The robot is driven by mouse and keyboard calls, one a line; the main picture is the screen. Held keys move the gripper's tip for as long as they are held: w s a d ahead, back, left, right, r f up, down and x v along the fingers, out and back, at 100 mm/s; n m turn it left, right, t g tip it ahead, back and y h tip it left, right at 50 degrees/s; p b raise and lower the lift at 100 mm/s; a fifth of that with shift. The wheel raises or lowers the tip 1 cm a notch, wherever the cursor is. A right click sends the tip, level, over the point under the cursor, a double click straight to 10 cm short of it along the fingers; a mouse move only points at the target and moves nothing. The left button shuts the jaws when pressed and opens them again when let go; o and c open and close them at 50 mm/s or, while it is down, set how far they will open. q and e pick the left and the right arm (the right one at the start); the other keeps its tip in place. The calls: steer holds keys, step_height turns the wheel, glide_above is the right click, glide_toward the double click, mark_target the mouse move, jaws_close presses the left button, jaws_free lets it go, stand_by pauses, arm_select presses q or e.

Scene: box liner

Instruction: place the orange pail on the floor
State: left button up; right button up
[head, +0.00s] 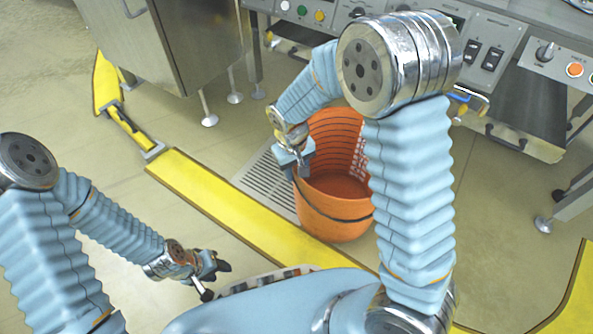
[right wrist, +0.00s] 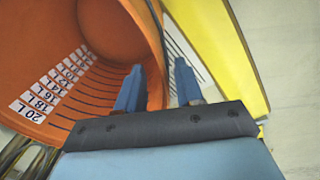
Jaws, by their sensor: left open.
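The orange pail (head: 335,215) is in the middle of the head view, mouth up, with a dark handle across its front. Whether its base touches the floor (head: 495,205) I cannot tell. My left gripper (head: 210,275) is open and empty at the lower left, apart from the pail.
A steel machine with a control panel (head: 485,50) stands at the back. A steel cabinet (head: 150,45) stands at the upper left. Open floor lies left and right.

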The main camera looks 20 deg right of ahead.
step_height(320, 180, up, 10)
steer(key=p, duration=0.2)
steer(key=shift+a+r, duration=0.15)
steer(key=shift+a, duration=0.25)
steer(key=shift+s, duration=0.1)
